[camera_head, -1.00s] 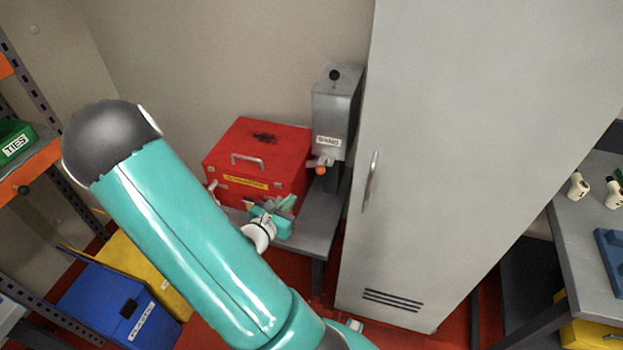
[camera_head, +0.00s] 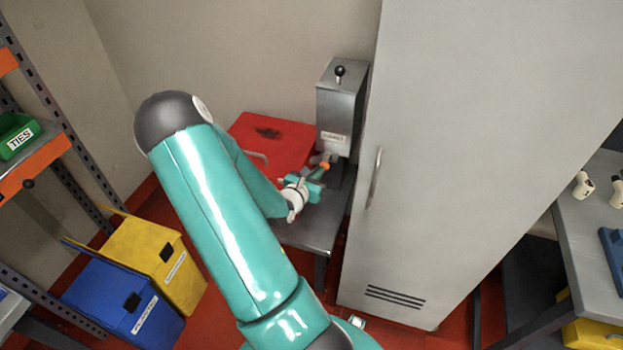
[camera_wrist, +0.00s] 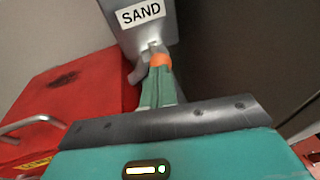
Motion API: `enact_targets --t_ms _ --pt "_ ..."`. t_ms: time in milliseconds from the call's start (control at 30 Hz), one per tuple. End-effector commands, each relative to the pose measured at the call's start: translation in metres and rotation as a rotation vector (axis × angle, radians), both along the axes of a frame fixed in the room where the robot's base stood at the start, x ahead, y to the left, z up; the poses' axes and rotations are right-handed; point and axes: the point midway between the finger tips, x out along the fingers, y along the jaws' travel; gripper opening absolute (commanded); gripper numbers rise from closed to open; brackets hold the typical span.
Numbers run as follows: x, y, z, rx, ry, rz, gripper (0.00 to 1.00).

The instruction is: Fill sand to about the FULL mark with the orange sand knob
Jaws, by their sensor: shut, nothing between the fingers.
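The grey sand dispenser (camera_head: 341,105) stands against the wall beside the tall cabinet; its SAND label (camera_wrist: 140,13) shows in the wrist view. The orange sand knob (camera_head: 325,165) sits below the label at its front, and it also shows in the wrist view (camera_wrist: 160,60). My gripper (camera_head: 318,180) is right at the knob. In the wrist view my green fingers (camera_wrist: 158,88) are together, with their tips just below the knob; whether they touch it I cannot tell. No container with a FULL mark can be made out.
A tall grey cabinet (camera_head: 450,150) stands close on the right. Yellow (camera_head: 185,280) and blue (camera_head: 105,295) bins stand on the floor at left.

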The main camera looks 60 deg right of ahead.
Motion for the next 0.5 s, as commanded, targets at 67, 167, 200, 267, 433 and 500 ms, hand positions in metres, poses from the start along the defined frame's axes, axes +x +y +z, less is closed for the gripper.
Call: enact_targets --t_ms 67,167,200,267,433,500 --pt "0.0 -0.001 0.0 0.0 0.0 0.0 0.0" --pt "0.0 -0.001 0.0 0.0 0.0 0.0 0.0" --pt "0.0 -0.001 0.0 0.0 0.0 0.0 0.0" --pt "0.0 -0.001 0.0 0.0 0.0 0.0 0.0" --pt "0.002 -0.011 0.0 -0.001 -0.001 -0.001 0.0" --pt "0.004 -0.022 0.0 -0.001 -0.001 -0.001 0.0"
